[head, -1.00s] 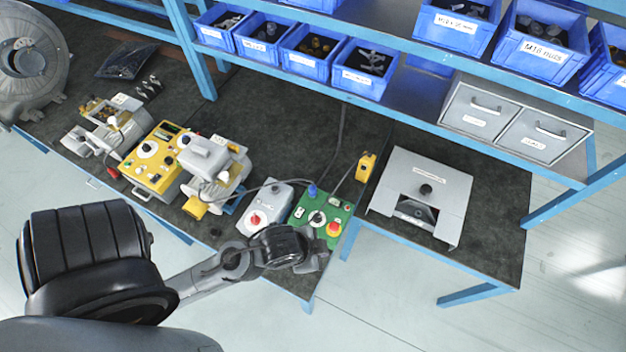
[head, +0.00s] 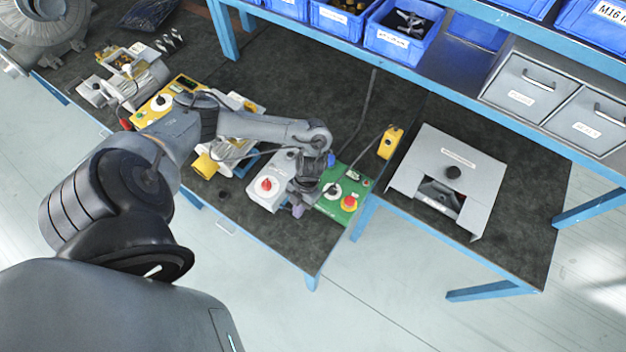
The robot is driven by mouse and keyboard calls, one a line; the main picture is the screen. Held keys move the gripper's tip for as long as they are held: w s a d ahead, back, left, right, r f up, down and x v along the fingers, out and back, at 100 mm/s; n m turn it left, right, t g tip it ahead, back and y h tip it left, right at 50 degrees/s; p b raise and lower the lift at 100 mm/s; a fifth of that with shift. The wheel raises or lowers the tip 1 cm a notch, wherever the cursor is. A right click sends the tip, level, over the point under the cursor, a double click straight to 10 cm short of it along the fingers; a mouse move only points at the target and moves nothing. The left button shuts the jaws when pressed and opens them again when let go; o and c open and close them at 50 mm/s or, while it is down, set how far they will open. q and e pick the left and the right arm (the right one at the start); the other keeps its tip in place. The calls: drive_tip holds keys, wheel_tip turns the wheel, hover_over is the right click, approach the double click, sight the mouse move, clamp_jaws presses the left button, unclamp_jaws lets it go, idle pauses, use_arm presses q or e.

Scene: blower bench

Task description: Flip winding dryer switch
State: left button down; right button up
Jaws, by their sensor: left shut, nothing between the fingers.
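A small grey box with a red rotary knob (head: 266,185) stands near the bench's front edge. A green control box (head: 340,203) is just right of it, with a black-and-white dial, a red button on yellow and a small green button. No label naming a winding dryer is readable, so I cannot tell which box it is. My left gripper (head: 298,209) points down, shut and empty, over the gap between the grey and green boxes. It hides the grey box's right side and the green box's left part; contact is unclear. My right gripper is not in view.
A yellow pendant (head: 391,142) on a cable lies behind the green box. A grey metal housing (head: 447,180) stands on the right bench. Yellow equipment (head: 160,104) sits left, partly behind my left arm. Blue bins (head: 403,34) and grey drawers (head: 530,88) line the shelf.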

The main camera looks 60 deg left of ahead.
use_arm(q)
drive_tip(key=w+a+r+t+y+b, duration=0.1)
drive_tip(key=w+a+r, duration=0.2)
drive_tip(key=w+a, duration=0.2)
drive_tip(key=w+a+r+n+t+y+b, duration=0.1)
drive_tip(key=w+a+r, duration=0.3)
drive_tip(key=w+a, duration=0.2)
drive_tip(key=shift+w+t, duration=0.25)
drive_tip(key=shift+t, duration=0.15)
drive_tip(key=shift+f, duration=0.2)
drive_tip(key=f+b, duration=0.1)
drive_tip(key=f, duration=0.1)
drive_tip(key=f+b, duration=0.1)
drive_tip(key=f, duration=0.2)
drive_tip(key=s+f+b, duration=0.1)
drive_tip(key=f, duration=0.2)
drive_tip(key=shift+d+f, duration=0.15)
drive_tip(key=shift+d, duration=0.15)
drive_tip(key=f, duration=0.4)
drive_tip(key=shift+s+d+f, duration=0.1)
drive_tip(key=shift+s, duration=0.1)
drive_tip(key=shift+f, duration=0.6)
drive_tip(key=shift+s+f, duration=0.1)
